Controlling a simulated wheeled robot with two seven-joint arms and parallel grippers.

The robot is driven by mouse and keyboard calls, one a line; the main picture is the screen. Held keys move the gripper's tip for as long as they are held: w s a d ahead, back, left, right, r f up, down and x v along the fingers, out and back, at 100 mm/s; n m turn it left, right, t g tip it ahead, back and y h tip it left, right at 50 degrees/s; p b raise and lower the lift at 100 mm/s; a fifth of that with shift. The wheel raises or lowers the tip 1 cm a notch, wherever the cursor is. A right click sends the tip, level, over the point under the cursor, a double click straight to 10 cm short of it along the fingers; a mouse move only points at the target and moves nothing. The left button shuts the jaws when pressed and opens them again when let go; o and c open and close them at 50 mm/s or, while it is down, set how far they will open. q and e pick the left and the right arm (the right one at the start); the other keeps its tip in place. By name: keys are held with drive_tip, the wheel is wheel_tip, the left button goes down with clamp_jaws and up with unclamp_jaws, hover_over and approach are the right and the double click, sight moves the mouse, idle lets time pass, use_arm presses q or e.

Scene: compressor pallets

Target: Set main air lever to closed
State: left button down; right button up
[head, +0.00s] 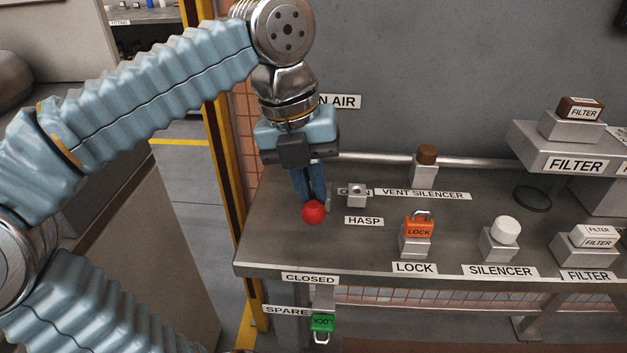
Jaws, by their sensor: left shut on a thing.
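The main air lever shows as a red ball knob (313,213) over the left end of the grey bench. My left gripper (313,194) points down from above and is shut on the lever just at the knob. Its fingers hide most of the lever. The partly covered OPEN label (352,191) is just right of the fingers. The CLOSED label (310,279) is on the bench's front edge, below the knob in the picture. The air sign (343,101) on the wall is partly hidden by my arm. My right gripper is out of view.
Right of the lever stand a small hasp block (357,195), a brown-topped vent silencer (426,165), an orange lock (419,228), a white silencer (505,231) and filter blocks (577,158). A green spare lock (322,324) hangs below the front edge. A yellow post (220,120) stands left.

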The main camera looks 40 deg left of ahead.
use_arm(q)
drive_tip(key=shift+s+d+f, duration=0.15)
drive_tip(key=shift+s+d, duration=0.1)
drive_tip(key=shift+s, duration=0.05)
drive_tip(key=c, duration=1.2)
unclamp_jaws()
drive_tip(key=shift+c, duration=0.2)
drive_tip(key=shift+o, duration=0.3)
drive_tip(key=shift+s+d, duration=0.1)
drive_tip(key=shift+s, duration=0.05)
drive_tip(key=shift+a+r, duration=0.2)
drive_tip(key=shift+r, duration=0.45)
drive_tip(key=p+v, duration=0.2)
drive_tip(key=v, duration=0.9)
drive_tip(key=shift+d+f, duration=0.1)
